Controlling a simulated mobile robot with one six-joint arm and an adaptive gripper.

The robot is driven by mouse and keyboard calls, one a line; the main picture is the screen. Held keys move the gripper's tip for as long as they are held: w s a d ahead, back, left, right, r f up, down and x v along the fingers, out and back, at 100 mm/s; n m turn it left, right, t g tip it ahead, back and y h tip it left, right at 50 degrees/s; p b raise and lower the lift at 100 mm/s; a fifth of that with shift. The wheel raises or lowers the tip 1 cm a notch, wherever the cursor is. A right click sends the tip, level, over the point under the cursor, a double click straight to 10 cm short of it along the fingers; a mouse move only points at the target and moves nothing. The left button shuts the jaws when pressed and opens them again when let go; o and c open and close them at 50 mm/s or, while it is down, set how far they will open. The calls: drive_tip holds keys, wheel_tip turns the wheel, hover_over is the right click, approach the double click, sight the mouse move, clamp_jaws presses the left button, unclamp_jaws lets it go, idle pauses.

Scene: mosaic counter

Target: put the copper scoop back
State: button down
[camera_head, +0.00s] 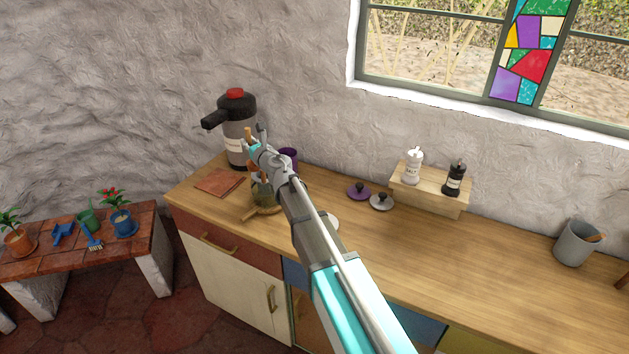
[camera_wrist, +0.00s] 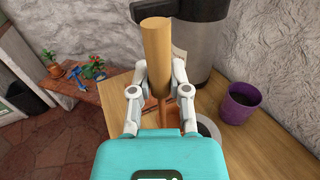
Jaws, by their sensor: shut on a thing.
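My gripper (camera_wrist: 159,88) is shut on the pale wooden handle of the copper scoop (camera_wrist: 156,48), which stands roughly upright between the fingers in the wrist view. Copper-brown parts show below the fingers there, but the scoop's bowl is mostly hidden by my gripper. In the head view my gripper (camera_head: 262,152) is above the left end of the counter, in front of the black and grey dispenser. A greenish jar (camera_head: 262,194) stands below it, partly hidden by my arm. I cannot tell whether the scoop touches the jar.
The dispenser (camera_head: 238,128) stands at the wall, with a purple cup (camera_head: 289,157) to its right. A reddish-brown mat (camera_head: 220,182) lies at left. Purple (camera_head: 359,191) and grey (camera_head: 381,201) lids lie near a wooden shelf (camera_head: 430,196) with two shakers. The counter's right middle is clear.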

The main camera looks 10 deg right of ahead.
wheel_tip(320, 180, up, 12)
drive_tip(key=p, duration=1.1)
drive_tip(key=shift+r, duration=0.2)
drive_tip(key=shift+s, duration=0.1)
